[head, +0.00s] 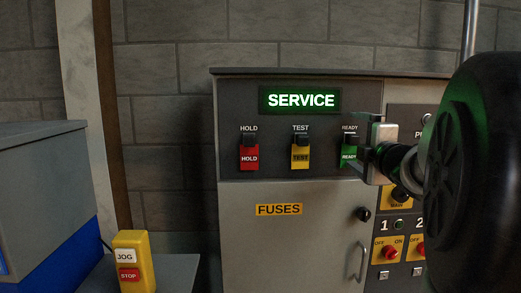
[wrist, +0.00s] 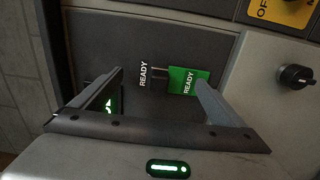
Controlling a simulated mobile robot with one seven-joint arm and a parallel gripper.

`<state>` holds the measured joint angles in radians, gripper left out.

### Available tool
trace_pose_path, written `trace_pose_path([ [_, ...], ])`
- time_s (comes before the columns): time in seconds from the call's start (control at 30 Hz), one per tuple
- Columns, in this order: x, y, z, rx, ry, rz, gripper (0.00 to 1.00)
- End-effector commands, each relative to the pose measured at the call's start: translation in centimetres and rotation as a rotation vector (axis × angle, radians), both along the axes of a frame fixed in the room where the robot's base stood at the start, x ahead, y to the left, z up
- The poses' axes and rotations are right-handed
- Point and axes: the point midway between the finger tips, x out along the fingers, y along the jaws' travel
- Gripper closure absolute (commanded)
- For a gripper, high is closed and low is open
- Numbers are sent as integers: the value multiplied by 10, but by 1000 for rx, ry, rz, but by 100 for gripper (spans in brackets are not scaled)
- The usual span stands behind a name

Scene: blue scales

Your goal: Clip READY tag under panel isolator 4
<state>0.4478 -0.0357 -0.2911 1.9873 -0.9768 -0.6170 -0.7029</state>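The green READY tag (head: 348,156) hangs from a dark clip under the READY label on the cabinet front, at the right of the tag row. It also shows in the wrist view (wrist: 188,82), turned sideways, close to the right finger. My gripper (wrist: 160,80) is open in front of the tag, one finger on each side in that view; contact cannot be told. In the head view my gripper (head: 367,150) partly overlaps the tag's right side. Isolators 1 (head: 389,252) and 2 (head: 420,249) show at the right. Isolator 4 is not visible; my dark arm covers that side.
A red HOLD tag (head: 249,157) and a yellow TEST tag (head: 300,156) hang left of READY. A lit SERVICE sign (head: 301,100) is above. The FUSES door (head: 290,245) has a knob and handle. A yellow JOG/STOP box (head: 133,260) stands at lower left.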

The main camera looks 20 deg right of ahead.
Motion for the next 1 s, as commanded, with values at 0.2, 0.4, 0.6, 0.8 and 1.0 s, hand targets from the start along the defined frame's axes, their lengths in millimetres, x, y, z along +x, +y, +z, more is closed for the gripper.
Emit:
trace_pose_path([
  [0.2,2,3,-8,1,0,7,6],
  [0.4,2,3,-15,2,3,6,6],
  [0.6,2,2,-16,2,5,5,6],
  [0.8,2,2,-16,2,6,4,6],
  [1.0,2,2,-16,2,6,3,6],
])
